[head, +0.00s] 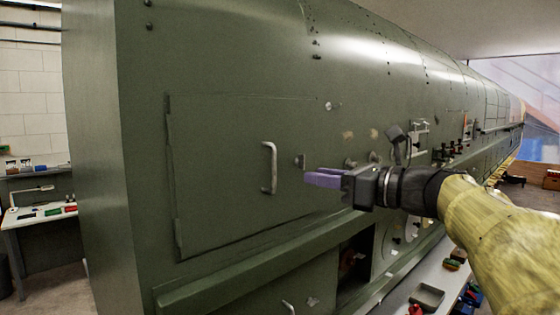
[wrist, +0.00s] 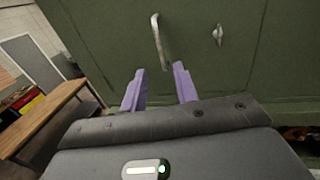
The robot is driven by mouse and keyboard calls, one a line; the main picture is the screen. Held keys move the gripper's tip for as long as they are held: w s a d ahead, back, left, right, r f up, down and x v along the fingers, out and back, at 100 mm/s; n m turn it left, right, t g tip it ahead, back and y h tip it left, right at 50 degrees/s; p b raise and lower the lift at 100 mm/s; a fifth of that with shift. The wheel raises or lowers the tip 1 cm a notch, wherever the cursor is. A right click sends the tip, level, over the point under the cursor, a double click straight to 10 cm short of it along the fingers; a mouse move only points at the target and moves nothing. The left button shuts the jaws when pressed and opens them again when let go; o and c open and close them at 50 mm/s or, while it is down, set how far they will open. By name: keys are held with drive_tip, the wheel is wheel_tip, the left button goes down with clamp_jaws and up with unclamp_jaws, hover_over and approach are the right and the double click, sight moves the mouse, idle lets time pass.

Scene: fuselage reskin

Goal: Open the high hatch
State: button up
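The high hatch (head: 222,165) is a square green panel in the green fuselage side, and it looks shut. Its metal bar handle (head: 269,168) stands upright near the hatch's right edge. A small latch (head: 300,161) sits just right of the handle. My gripper (head: 308,178) has purple fingers and is to the right of the handle, pointing left, apart from it. In the wrist view my gripper (wrist: 159,84) shows its two fingers spread with nothing between them. The handle (wrist: 158,42) is beyond the fingertips there, and the latch (wrist: 218,36) is to its right.
A ledge (head: 260,258) runs along the fuselage below the hatch. A lower panel with its own handle (head: 288,306) is beneath it. A grey tray (head: 427,296) and coloured bins lie at lower right. A workbench (head: 40,213) stands at left; a wooden bench (wrist: 45,115) shows in the wrist view.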

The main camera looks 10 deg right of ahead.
sight(280, 170)
drive_tip(key=p+x, duration=0.4)
drive_tip(key=x, duration=0.6)
clamp_jaws()
